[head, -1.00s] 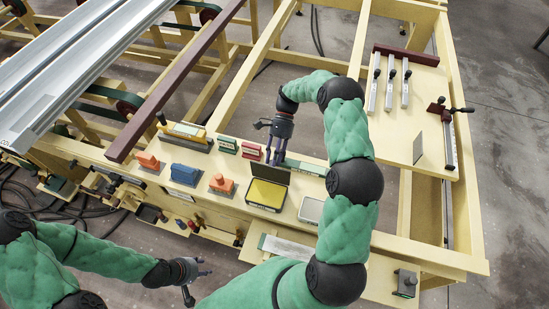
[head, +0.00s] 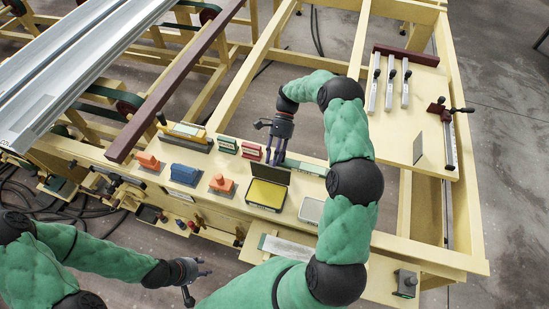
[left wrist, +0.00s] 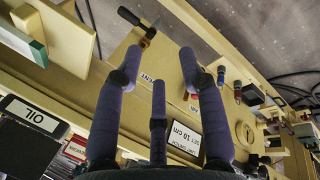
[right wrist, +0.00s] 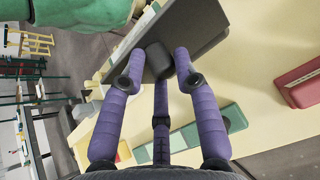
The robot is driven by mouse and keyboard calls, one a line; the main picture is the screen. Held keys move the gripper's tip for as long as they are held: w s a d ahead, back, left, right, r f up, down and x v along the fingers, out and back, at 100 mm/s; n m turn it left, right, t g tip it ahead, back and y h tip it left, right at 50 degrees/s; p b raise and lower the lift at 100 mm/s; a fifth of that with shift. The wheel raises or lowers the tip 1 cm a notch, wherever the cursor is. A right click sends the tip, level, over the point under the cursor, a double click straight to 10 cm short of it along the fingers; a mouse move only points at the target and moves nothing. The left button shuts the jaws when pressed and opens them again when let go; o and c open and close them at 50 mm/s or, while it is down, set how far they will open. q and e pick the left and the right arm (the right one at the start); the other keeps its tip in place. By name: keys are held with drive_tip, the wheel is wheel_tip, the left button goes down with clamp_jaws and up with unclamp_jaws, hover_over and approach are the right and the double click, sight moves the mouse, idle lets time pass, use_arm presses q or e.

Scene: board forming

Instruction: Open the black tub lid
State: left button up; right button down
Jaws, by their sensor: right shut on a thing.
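The black tub (head: 262,209) sits on the pale wooden bench with its yellow inside showing in the head view. Its dark lid (head: 270,173) stands raised at the tub's far edge. My right gripper (head: 273,155) is at the lid from behind. In the right wrist view my right gripper (right wrist: 158,68) has its fingers closed around a dark block on the lid (right wrist: 196,28). My left gripper (head: 195,277) is low at the front, away from the tub. The left wrist view shows its fingers (left wrist: 160,75) apart and empty.
Orange blocks (head: 221,183), a blue block (head: 185,174) and small green (head: 228,145) and red (head: 251,151) boxes stand left of the tub. A grey-white tray (head: 311,211) lies to its right. My right arm crosses above the bench's right part.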

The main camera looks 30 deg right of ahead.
use_arm(q)
drive_tip(key=shift+f, duration=0.15)
drive_tip(key=c, duration=0.5)
drive_tip(key=shift+w+d, duration=0.1)
drive_tip(key=shift+w, duration=0.15)
clamp_jaws()
drive_tip(key=m+h, duration=0.4)
drive_tip(key=m, duration=2.5)
approach(272, 170)
drive_tip(key=s+a+r, duration=0.1)
drive_tip(key=s+a, duration=0.2)
drive_tip(key=a, duration=0.3)
drive_tip(key=w+d+r+x, duration=0.1)
drive_tip(key=w+x, duration=0.1)
drive_tip(key=x, duration=0.9)
drive_tip(key=shift+d+y, duration=0.3)
drive_tip(key=shift+d, duration=0.3)
